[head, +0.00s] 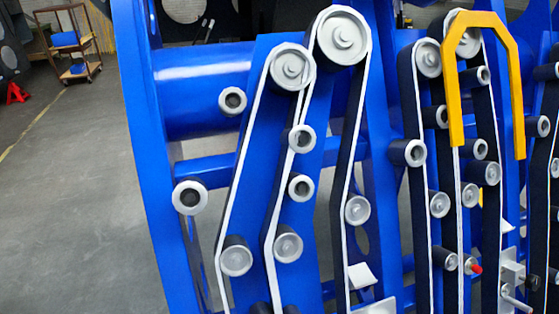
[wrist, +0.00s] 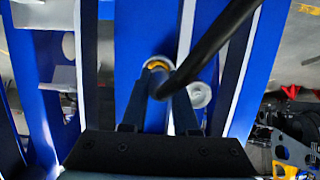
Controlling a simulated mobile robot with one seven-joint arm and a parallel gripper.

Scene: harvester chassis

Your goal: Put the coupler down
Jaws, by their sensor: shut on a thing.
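My gripper (wrist: 160,92) shows in the wrist view, its two dark fingers reaching up from the black palm and closing on a dark, rod-like or hose-like thing. I take this to be the coupler (wrist: 208,42). It runs from between the fingertips up and to the right, across the picture. Its held end is partly hidden by the fingers. Just beyond the fingertips is a round grey fitting with a yellow part (wrist: 157,63), in front of a blue panel. I cannot tell whether the coupler touches it. Neither my gripper nor the coupler can be made out in the head view.
A blue chassis (head: 205,85) with grey rollers (head: 343,37) and black-and-white belts fills the middle and right of the head view. A yellow bracket (head: 490,20) arches over it at right. A cart (head: 70,40) stands at the back left.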

